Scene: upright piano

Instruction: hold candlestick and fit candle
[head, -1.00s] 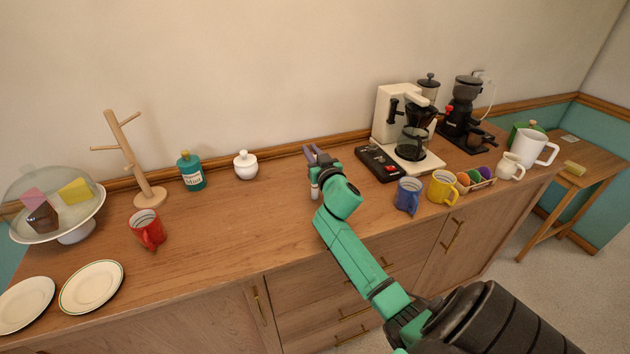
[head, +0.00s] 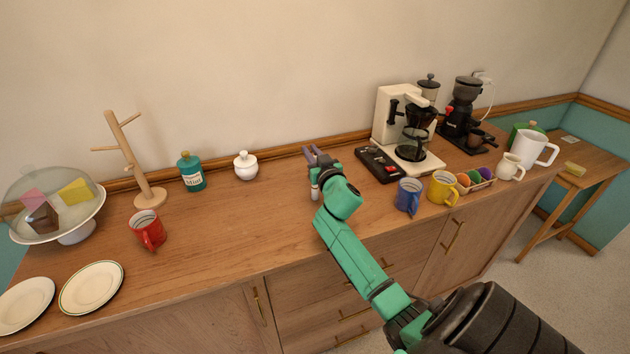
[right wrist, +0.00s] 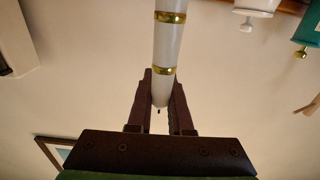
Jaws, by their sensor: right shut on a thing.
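A white rod with gold bands (right wrist: 168,45), which looks like a candle, is between the fingers of my right gripper (right wrist: 161,85) in the right wrist view. A small dark tip, like a wick, shows at its near end. In the head view my right gripper (head: 317,154) is over the middle of the wooden counter, shut on the rod. Only a short pale piece of the candle (head: 314,190) shows below the gripper there. I cannot tell whether its lower end touches the counter. I see no clear candlestick. My left gripper is not in view.
On the counter (head: 225,235), a white lidded pot (head: 246,166), teal jar (head: 192,172), mug tree (head: 149,196) and red mug (head: 148,230) stand left. A black tray (head: 378,164), coffee maker (head: 391,118), blue mug (head: 408,195) and yellow mug (head: 443,187) stand right.

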